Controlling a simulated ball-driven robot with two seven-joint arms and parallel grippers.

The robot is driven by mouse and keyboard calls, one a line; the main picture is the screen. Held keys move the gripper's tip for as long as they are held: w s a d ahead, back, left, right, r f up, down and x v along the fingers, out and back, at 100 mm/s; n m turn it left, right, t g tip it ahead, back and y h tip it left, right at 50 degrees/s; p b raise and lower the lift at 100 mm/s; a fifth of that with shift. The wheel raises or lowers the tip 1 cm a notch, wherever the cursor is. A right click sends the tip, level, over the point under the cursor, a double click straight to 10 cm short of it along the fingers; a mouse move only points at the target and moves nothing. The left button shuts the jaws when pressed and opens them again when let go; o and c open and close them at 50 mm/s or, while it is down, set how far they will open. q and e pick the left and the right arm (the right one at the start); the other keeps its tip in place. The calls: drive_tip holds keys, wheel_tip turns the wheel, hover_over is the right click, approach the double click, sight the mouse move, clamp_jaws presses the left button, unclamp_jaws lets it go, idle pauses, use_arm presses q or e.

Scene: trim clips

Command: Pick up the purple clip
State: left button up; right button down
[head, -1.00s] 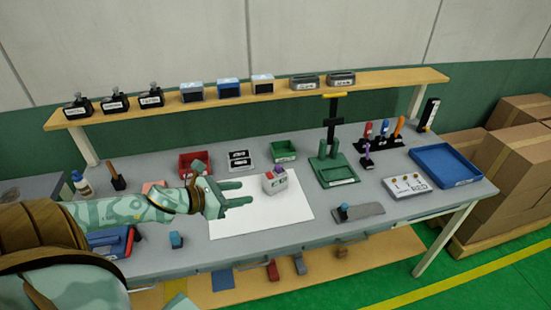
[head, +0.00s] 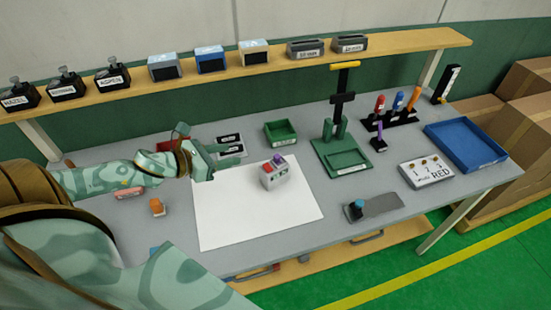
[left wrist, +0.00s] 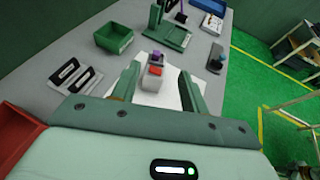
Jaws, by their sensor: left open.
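A small purple clip (head: 277,160) sits on top of a small light grey block-like holder (head: 273,176) on the white sheet. It also shows in the left wrist view (left wrist: 156,58), with a red piece (left wrist: 155,72) on the near side of it. My left gripper (head: 236,155) is open and empty, to the left of the holder and apart from it. In the left wrist view the holder appears between the fingers but beyond them. My right gripper is not in view.
A green bin (head: 281,133), a green stand (head: 342,160), a rack of coloured tools (head: 388,122), a purple-handled tool (head: 379,138) and a blue tray (head: 466,146) stand behind and right. A shelf (head: 250,70) runs along the back. The white sheet (head: 240,220) is mostly clear.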

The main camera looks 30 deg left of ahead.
use_arm(q)
drive_tip(key=b, duration=0.4)
approach(275, 157)
drive_tip(key=b+x, duration=0.1)
drive_tip(key=x, duration=0.8)
drive_tip(key=shift+w+f, duration=0.15)
drive_tip(key=shift+w, duration=0.1)
clamp_jaws()
